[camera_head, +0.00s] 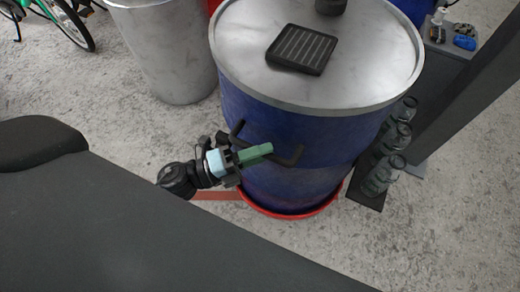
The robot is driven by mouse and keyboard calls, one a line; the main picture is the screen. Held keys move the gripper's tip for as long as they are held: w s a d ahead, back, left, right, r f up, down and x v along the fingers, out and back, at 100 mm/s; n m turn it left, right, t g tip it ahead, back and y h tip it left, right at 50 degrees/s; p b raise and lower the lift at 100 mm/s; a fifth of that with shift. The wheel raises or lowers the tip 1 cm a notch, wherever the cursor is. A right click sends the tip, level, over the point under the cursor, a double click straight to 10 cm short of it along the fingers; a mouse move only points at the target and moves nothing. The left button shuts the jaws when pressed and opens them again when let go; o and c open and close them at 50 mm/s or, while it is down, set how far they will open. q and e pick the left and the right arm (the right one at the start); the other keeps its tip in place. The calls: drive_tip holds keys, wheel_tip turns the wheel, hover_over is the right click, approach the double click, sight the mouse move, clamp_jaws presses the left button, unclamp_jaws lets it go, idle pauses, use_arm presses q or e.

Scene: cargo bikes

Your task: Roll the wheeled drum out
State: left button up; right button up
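The wheeled drum (300,120) stands upright in the middle of the head view. It has a blue body, a bare metal lid and a red ring base (290,214); its wheels are not visible. A black bar handle (289,158) sticks out from its near side. My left gripper (262,152), with a light blue body and a green finger, is at this handle and covers its middle part. Whether the fingers are closed around the bar is hidden. My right gripper is not in view.
A black grated tray (302,49) and a dark cylinder (330,6) sit on the lid. A metal bin (168,50) stands left of the drum. Several glass jars (384,172) stand close on its right, by a grey post. The concrete floor at lower right is clear.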

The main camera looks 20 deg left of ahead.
use_arm(q)
drive_tip(key=shift+o, duration=0.5)
drive_tip(key=shift+w, duration=0.1)
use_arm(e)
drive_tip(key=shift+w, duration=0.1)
use_arm(q)
drive_tip(key=shift+a, duration=0.1)
drive_tip(key=shift+s+a, duration=0.2)
drive_tip(key=v, duration=0.7)
drive_tip(key=shift+b, duration=0.35)
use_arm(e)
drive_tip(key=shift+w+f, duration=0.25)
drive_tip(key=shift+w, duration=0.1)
use_arm(q)
drive_tip(key=shift+s, duration=0.15)
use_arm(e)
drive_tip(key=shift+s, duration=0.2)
